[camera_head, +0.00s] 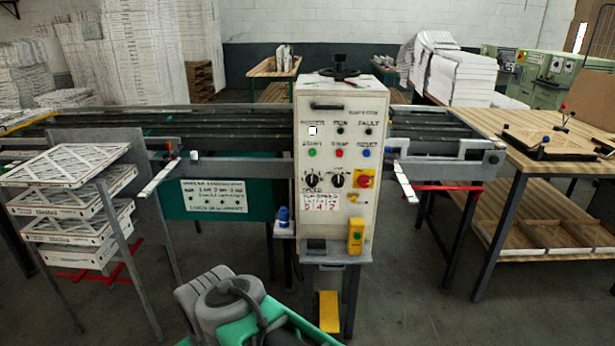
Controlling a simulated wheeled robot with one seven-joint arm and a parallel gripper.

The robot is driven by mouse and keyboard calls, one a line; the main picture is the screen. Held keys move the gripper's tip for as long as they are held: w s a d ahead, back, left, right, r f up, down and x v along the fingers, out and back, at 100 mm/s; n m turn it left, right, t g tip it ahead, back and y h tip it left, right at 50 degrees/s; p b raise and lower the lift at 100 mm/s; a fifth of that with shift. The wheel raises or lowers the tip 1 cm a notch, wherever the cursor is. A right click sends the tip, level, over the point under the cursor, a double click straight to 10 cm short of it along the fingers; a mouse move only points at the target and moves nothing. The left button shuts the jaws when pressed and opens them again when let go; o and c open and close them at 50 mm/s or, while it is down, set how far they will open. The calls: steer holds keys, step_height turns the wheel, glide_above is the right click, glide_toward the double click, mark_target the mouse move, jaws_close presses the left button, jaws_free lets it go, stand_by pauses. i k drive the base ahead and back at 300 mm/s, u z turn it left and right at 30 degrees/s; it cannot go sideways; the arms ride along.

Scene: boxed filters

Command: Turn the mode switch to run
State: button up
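A pale control cabinet (334,98) stands upright in the middle. Its face carries two black rotary knobs, a left one (310,180) and a right one (338,181). The word SPEED seems to stand below the left knob; the right knob may be the mode switch, but its label is too small to read. I cannot tell where either knob points. A lamp labelled RUN (340,130) looks dark, and the lamp (312,130) left of it shows bright white. My grey and green arm is at the bottom, below and left of the cabinet, apart from it. My gripper is not visible.
A red stop button on yellow (364,182) sits right of the knobs. Green (312,153), red (339,153) and blue (367,153) buttons are above. A yellow device (356,236) and a blue-capped bottle (283,216) are below. Boxed filters (75,205) stand left, a wooden bench (500,125) right.

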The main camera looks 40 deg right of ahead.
mark_target(337, 179)
steer(key=z, duration=0.4)
steer(key=i, duration=1.1)
steer(key=z, duration=0.55)
